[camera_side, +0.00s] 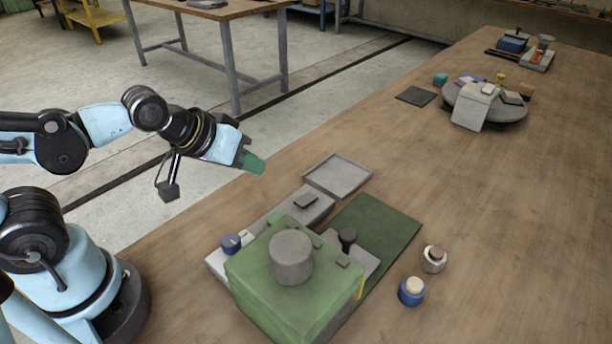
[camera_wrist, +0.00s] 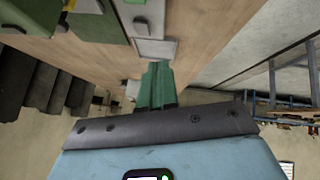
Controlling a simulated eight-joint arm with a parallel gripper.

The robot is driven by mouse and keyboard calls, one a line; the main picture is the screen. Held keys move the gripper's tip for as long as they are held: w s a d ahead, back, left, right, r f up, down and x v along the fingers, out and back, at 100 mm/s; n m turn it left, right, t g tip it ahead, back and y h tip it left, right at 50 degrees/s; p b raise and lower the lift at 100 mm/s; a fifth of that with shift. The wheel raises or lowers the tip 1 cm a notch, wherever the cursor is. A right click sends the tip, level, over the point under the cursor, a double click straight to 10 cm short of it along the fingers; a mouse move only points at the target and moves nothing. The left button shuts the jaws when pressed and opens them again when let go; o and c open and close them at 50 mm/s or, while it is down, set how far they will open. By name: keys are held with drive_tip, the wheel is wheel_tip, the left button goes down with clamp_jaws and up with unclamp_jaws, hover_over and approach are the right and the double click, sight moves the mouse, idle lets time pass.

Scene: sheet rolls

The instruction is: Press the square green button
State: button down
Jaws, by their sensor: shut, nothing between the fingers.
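My gripper (camera_side: 253,163), with green fingers pressed together, is shut and empty. It hangs in the air left of and above the grey panel, apart from everything. In the wrist view the shut fingers (camera_wrist: 158,85) point up the picture. A small green patch (camera_side: 273,219), which looks like the square green button, sits on the grey panel (camera_side: 318,208) behind the green box. The box partly hides it, so its shape is not clear. A green patch (camera_wrist: 135,2) also shows on the panel at the top edge of the wrist view.
The large green box (camera_side: 258,284) with a grey cylinder (camera_side: 291,257) on top stands in front of the panel. A blue knob (camera_side: 231,243) is left of it. A grey tray (camera_side: 338,175) lies behind. Two small round pieces stand right. The table's right side is mostly clear.

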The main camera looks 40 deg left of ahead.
drive_tip(key=a+m, duration=0.1)
drive_tip(key=s+a+r, duration=0.1)
drive_tip(key=a+r+m+g+y, duration=0.1)
drive_tip(key=a, duration=0.1)
drive_tip(key=shift+s+a+m, duration=0.1)
drive_tip(key=shift+s+m, duration=0.05)
drive_tip(key=shift+m, duration=0.15)
drive_tip(key=w+d+r+m+g, duration=0.2)
drive_tip(key=d+r+m+g, duration=0.2)
drive_tip(key=m, duration=1.4)
drive_tip(key=d+g, duration=0.3)
drive_tip(key=d, duration=0.2)
drive_tip(key=shift+w+d, duration=0.1)
wheel_tip(320, 180, down, 14)
drive_tip(key=shift+r, duration=0.1)
